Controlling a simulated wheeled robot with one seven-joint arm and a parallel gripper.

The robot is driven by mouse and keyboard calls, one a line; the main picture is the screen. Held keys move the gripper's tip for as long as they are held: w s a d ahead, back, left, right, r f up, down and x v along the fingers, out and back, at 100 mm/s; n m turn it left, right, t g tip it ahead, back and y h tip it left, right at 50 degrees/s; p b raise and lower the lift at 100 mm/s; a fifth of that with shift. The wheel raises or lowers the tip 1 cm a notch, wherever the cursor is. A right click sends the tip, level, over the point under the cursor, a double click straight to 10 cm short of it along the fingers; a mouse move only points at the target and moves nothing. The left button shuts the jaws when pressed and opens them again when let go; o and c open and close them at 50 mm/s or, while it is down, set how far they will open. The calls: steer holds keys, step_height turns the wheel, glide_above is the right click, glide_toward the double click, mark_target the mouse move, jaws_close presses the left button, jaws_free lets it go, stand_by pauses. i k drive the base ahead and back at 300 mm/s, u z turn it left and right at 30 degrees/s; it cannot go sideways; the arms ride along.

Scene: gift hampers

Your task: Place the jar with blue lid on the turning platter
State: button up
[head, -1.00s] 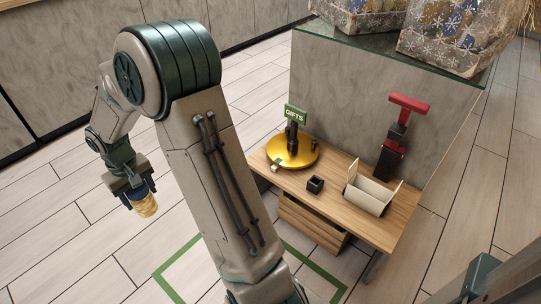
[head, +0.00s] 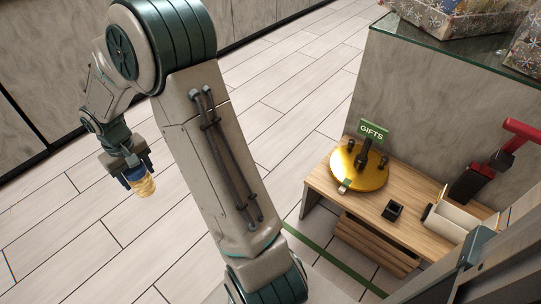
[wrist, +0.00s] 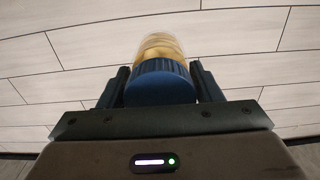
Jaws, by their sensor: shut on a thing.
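My gripper (head: 133,168) is shut on the jar with blue lid (head: 144,187) and holds it in the air over the floor, at the left of the head view. The wrist view shows the blue lid (wrist: 160,84) between the two fingers, with the clear jar and its yellowish contents beyond it. The turning platter (head: 345,172) is a round golden disc on the low wooden table at the right, well apart from my gripper. A green GIFTS sign and dark uprights stand on it, with a small tag at its front edge.
On the wooden table (head: 405,233) are a small black box (head: 392,210), an open pale box (head: 452,219) and a red-and-black device (head: 492,165). A grey counter with a glass top (head: 450,48) and wrapped hampers stands behind. The floor under the jar is clear.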

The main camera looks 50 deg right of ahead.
mark_target(352, 176)
steer(key=i, duration=1)
steer(key=z, duration=3.6)
steer(key=i, duration=0.5)
